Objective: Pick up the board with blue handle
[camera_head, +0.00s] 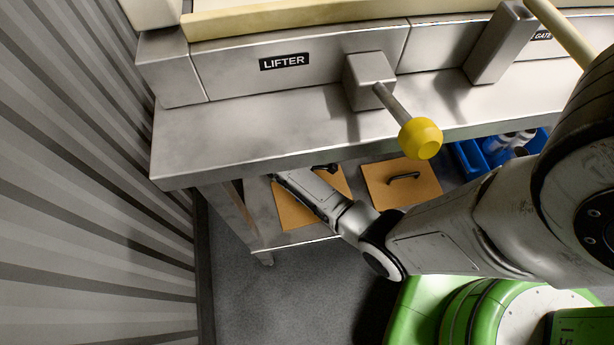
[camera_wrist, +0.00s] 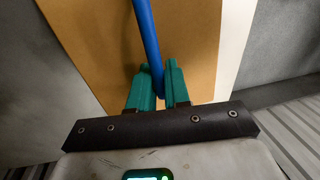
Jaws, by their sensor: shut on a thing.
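The tan board with blue handle (camera_wrist: 90,40) fills much of the wrist view. Its blue handle (camera_wrist: 147,40) runs down from the top edge to between the green fingers of my gripper (camera_wrist: 159,84). My gripper is shut on the handle near its lower end. In the head view, a tan board (camera_head: 293,213) lies under the table, partly covered by my arm. The fingertips and the blue handle are hidden there.
A second tan board with a dark handle (camera_head: 425,187) lies to the right on the lower shelf. Blue bins (camera_head: 468,160) stand further right. The steel tabletop (camera_head: 240,135) overhangs the shelf. A yellow knob (camera_head: 420,138) juts from the LIFTER block. A corrugated wall (camera_head: 80,200) is at left.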

